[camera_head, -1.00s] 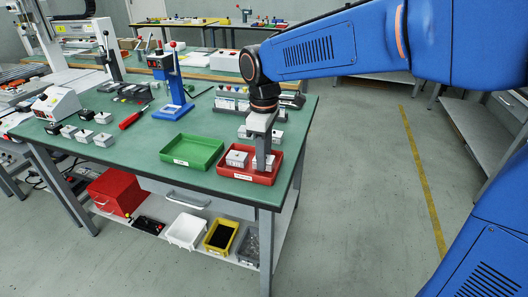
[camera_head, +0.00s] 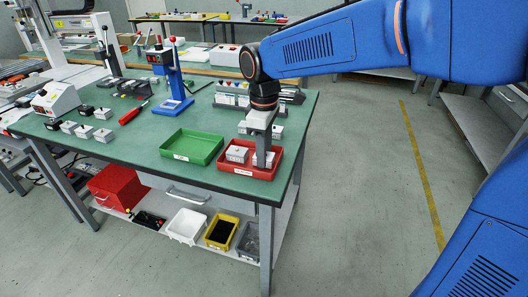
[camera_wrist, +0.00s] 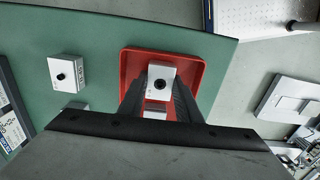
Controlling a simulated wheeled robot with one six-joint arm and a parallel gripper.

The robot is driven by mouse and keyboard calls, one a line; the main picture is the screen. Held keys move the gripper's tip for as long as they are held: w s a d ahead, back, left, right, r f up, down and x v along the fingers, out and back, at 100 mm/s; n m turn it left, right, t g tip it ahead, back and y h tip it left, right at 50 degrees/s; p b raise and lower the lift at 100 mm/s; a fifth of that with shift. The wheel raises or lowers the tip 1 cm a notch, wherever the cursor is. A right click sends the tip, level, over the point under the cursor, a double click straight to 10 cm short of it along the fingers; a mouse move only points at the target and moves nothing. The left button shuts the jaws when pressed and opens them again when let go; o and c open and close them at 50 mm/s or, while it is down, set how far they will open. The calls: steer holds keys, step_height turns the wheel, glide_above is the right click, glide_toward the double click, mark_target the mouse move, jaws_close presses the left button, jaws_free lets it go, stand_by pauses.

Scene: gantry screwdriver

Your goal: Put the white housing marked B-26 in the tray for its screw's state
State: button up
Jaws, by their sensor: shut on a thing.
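My gripper (camera_head: 263,160) points down over the red tray (camera_head: 236,172) at the table's front right corner. It is shut on a white housing (camera_wrist: 161,79), which shows a dark round screw spot on top in the wrist view. The held housing is within the tray's outline; I cannot tell whether it touches the floor. A second white housing (camera_head: 237,154) stands in the tray just left of my gripper and is partly hidden by the fingers in the wrist view. The green tray (camera_head: 190,158) to the left is empty.
Two white housings (camera_head: 277,131) stand on the table behind the red tray. The table edge is close to the tray's right and front.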

steer(key=o, duration=1.3)
steer(key=shift+c, duration=0.2)
step_height(320, 180, up, 16)
steer(key=s+d+m+t, duration=0.1)
steer(key=s+d+m, duration=0.2)
steer(key=d, duration=0.5)
steer(key=s+d+f+m+t, duration=0.3)
steer(key=s+d+f+m, duration=0.8)
steer(key=s+d+f, duration=0.6)
steer(key=shift+s+d+f+t, duration=0.4)
steer(key=shift+d+f, duration=0.25)
steer(key=shift+d, duration=0.35)
